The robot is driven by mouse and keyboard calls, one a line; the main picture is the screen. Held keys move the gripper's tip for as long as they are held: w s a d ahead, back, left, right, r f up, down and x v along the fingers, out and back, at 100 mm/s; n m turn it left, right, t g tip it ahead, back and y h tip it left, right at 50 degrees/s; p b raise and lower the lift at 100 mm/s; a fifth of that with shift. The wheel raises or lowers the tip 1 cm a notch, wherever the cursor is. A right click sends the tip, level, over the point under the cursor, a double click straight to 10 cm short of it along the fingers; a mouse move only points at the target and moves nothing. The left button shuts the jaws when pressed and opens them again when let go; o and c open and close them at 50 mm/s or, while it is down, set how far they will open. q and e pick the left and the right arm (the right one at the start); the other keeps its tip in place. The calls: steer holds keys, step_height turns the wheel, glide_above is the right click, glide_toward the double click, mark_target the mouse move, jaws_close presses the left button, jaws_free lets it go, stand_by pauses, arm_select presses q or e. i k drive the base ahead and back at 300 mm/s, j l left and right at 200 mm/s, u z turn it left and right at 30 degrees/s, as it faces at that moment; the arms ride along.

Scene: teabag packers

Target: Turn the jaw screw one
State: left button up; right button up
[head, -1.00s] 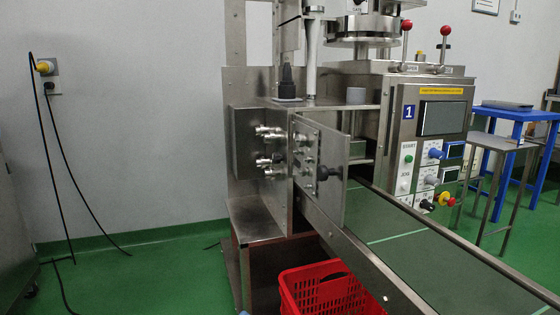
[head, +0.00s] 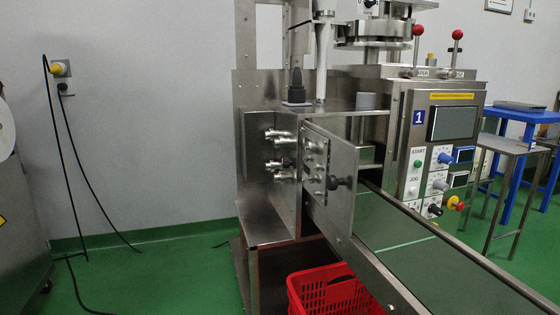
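A packing machine with a blue number 1 plate (head: 419,118) stands in the middle. Its steel side box (head: 256,150) has an open door plate (head: 338,160) with a black knob (head: 341,182). Several short metal screw-like cylinders (head: 279,137) stick out between the box and the door plate, one of them dark. I cannot tell which is the jaw screw. Neither of my grippers is in view.
A red crate (head: 325,292) is on the green floor below the conveyor (head: 400,245), which slopes to the lower right. A steel cabinet (head: 18,235) is at the left edge. Black cables (head: 68,165) hang from a wall socket.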

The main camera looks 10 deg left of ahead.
mark_target(286, 163)
steer(key=j+z, duration=0.1)
steer(key=j, duration=0.3)
steer(key=k+j, duration=0.15)
steer(key=j, duration=0.25)
steer(key=i+j+z, duration=0.15)
steer(key=j, duration=0.15)
steer(key=i+j+z, duration=0.2)
steer(key=j, duration=0.15)
steer(key=j+z, duration=0.15)
steer(key=j, duration=0.2)
steer(key=i+j+z, duration=0.1)
steer(key=i+z, duration=0.3)
steer(key=i, duration=0.45)
